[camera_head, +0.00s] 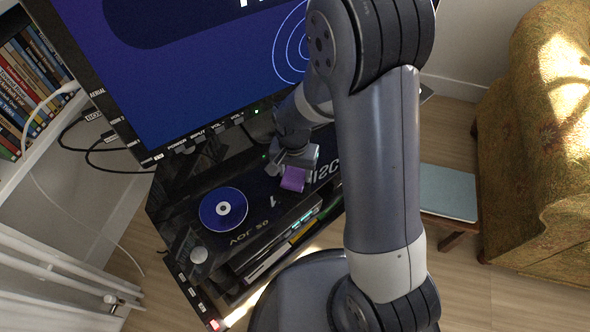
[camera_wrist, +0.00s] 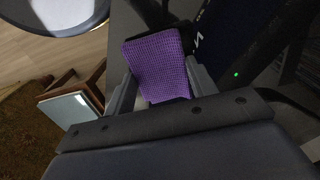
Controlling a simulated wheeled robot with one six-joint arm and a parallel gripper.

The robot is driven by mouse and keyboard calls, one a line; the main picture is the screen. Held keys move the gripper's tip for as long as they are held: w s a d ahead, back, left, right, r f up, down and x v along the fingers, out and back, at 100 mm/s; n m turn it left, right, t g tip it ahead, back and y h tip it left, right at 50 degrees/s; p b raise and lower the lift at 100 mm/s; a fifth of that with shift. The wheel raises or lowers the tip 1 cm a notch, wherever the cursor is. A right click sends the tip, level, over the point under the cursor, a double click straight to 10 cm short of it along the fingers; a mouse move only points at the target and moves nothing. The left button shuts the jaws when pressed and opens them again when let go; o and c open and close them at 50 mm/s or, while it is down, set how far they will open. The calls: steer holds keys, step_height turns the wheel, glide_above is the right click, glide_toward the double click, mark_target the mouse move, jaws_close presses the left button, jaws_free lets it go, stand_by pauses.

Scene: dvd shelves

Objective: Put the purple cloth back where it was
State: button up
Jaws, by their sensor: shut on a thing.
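The purple cloth (camera_head: 293,179) is a small folded piece in the jaws of my gripper (camera_head: 291,172), over the black media stand in front of the television. In the wrist view the cloth (camera_wrist: 158,66) stands out between the two fingers of my gripper (camera_wrist: 160,85), which are shut on it. Its textured weave shows there, and its lower end is hidden by the gripper body. I cannot tell whether the cloth touches the surface under it.
A blue disc (camera_head: 223,209) lies on the black stand (camera_head: 180,215), left of my gripper. The television (camera_head: 190,70) rises close behind. A small stool with a pale blue top (camera_head: 447,192) and a patterned armchair (camera_head: 545,150) stand right. A DVD shelf (camera_head: 30,90) is at left.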

mark_target(294, 172)
steer(key=o, duration=1)
step_height(294, 172, up, 12)
steer(key=p, duration=0.4)
steer(key=shift+w+a+r, duration=0.15)
